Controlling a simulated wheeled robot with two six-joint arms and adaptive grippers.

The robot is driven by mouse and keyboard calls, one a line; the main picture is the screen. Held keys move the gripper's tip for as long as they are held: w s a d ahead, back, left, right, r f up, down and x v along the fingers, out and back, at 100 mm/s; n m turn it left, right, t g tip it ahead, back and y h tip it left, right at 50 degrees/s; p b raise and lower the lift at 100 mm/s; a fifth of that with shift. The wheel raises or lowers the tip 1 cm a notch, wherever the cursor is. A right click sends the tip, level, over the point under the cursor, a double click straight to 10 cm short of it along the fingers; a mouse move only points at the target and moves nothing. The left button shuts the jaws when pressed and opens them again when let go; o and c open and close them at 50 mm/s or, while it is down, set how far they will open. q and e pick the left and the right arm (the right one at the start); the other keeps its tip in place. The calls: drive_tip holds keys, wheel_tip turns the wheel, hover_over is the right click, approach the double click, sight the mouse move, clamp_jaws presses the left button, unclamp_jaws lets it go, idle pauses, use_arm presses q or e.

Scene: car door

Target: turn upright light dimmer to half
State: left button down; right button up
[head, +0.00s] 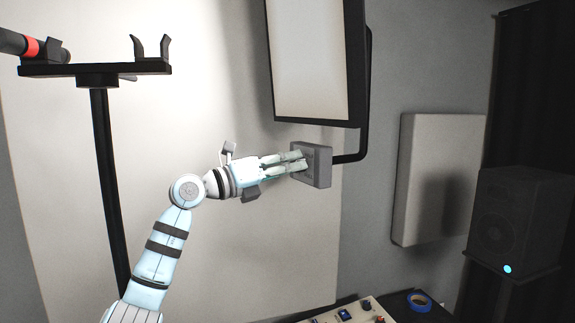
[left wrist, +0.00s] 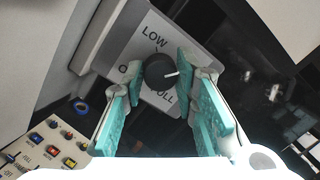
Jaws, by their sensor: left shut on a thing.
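The grey dimmer box (head: 323,167) is fixed beside the wall under the upright light panel (head: 310,55). In the left wrist view, the dimmer plate (left wrist: 185,42) reads LOW, with a partly covered word on each side, one ending in "ULL". Its round black knob (left wrist: 156,73) has a white pointer line, which points to the right in that view. My left gripper (head: 303,160) reaches the box from the left, and its teal fingers are shut on the knob, one on each side. The knob is hidden by the fingers in the head view. My right gripper is not in view.
A black bracket (head: 367,100) runs from the panel to the box. A black stand (head: 107,180) is at left. A control panel (head: 350,313) and blue tape roll (head: 420,301) are below. A speaker (head: 515,215) stands at right.

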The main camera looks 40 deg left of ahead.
sight(305, 119)
use_arm(q)
drive_tip(key=shift+f+m, duration=0.1)
drive_tip(key=shift+m, duration=0.5)
drive_tip(key=c, duration=1.6)
unclamp_jaws()
drive_tip(key=o, duration=0.3)
drive_tip(key=shift+w+d, duration=0.1)
drive_tip(key=shift+w, duration=0.1)
wheel_tip(305, 119, up, 10)
drive_tip(key=shift+d, duration=0.1)
drive_tip(key=shift+a, duration=0.2)
